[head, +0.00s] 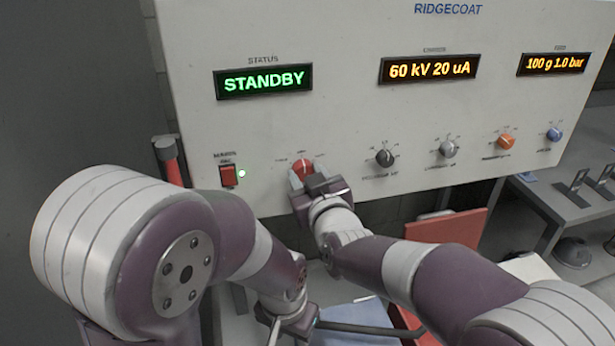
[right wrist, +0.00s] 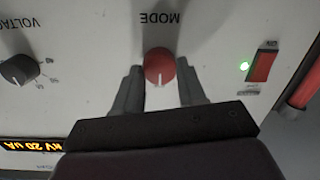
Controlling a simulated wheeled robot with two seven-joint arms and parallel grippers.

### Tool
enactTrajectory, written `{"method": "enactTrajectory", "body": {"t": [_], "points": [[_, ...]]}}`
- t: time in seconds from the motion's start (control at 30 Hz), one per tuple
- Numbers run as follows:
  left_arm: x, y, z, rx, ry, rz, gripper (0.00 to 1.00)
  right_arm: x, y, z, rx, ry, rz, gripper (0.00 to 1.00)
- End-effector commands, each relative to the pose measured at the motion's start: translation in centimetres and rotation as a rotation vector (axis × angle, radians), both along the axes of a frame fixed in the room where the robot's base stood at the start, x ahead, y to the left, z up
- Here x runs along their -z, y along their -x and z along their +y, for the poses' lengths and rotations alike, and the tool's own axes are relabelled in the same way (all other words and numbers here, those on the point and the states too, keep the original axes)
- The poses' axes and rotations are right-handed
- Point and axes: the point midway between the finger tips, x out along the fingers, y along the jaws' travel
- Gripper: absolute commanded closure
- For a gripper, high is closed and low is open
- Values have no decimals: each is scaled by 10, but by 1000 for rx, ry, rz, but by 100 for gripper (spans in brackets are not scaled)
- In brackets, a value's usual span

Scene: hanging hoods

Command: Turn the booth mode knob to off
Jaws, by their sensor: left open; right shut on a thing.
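The red booth mode knob (head: 301,168) sits on the white control panel, right of the red mains switch. My right gripper (head: 312,181) is shut on it, with a finger on each side. In the right wrist view, the knob (right wrist: 159,66) shows between the fingers (right wrist: 160,88), beside the upside-down word MODE. Its white pointer mark points down in that view, away from the word. The small labels around the knob are too blurred to read. My left gripper (head: 290,326) is low at the bottom of the head view, open and away from the panel.
The status display (head: 264,81) reads STANDBY. The mains switch (head: 228,175) has a lit green lamp beside it. Black (head: 385,157), grey (head: 448,149), orange (head: 507,141) and blue (head: 554,134) knobs line the panel to the right. A red cylinder (head: 170,160) stands at the panel's left edge.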

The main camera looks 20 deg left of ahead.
Motion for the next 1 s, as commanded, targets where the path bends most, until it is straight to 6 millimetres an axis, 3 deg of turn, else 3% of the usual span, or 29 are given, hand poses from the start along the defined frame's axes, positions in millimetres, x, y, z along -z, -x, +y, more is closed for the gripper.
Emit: {"method": "enactTrajectory", "body": {"t": [0.27, 0.3, 0.37, 0.73, 1.0], "points": [[0, 0, 0, 0, 0, 0, 57, 4, 1, 0, -1, 6, 6, 90], [0, 0, 0, 0, 0, 0, 57, 4, 1, 0, -1, 6, 6, 50], [0, 0, 0, 0, 0, 0, 57, 3, 0, 0, -1, 5, 6, 34], [4, 0, 0, 0, 0, 0, 57, 2, 6, -5, -1, 1, 2, 34], [27, 0, 0, 0, 0, 0, 57, -2, 58, -47, -2, -1, 2, 34]]}}
